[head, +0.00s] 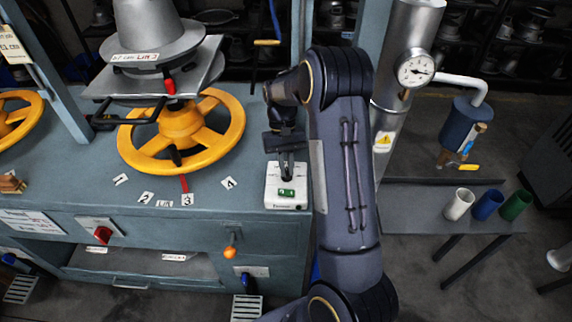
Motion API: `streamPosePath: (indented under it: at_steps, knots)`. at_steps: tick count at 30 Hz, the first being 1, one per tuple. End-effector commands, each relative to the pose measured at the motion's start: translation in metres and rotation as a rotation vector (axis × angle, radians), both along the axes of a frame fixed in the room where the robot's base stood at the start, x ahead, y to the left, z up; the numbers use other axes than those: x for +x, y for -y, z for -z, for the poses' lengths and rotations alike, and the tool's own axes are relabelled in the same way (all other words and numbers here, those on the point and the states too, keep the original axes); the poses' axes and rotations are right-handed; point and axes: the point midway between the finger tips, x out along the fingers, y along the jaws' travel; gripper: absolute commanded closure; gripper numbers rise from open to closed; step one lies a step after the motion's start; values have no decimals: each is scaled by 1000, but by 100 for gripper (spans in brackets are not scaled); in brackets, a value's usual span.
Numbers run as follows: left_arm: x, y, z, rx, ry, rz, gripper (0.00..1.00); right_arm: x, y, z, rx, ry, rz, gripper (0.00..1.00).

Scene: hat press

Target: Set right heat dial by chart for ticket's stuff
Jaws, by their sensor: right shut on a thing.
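A white control box (285,201) with a small green label or display sits at the right front of the blue-grey bench (235,208). My right gripper (287,163) points down over this box, shut on a dark knob on its top. The fingers hide most of the knob, so its setting cannot be read. A tag (12,45) hangs at the upper left and a white sheet (30,221) is on the bench front; their writing is too small to read. My left gripper is not in view.
A metal hat block (150,28) stands on a plate above a yellow handwheel (215,145), left of my right arm. Numbered cards lie before it. A pipe with a gauge (415,70) and several coloured cups (487,205) are at the right.

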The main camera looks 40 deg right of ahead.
Motion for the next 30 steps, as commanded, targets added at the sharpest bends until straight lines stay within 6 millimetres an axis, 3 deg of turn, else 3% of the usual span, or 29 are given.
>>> streamPosePath:
  at_steps: [12,30]
  knots:
    - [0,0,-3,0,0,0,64,0,2,-1,-1,5,215,100]
    - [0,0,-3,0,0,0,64,0,2,-1,-2,7,253,100]
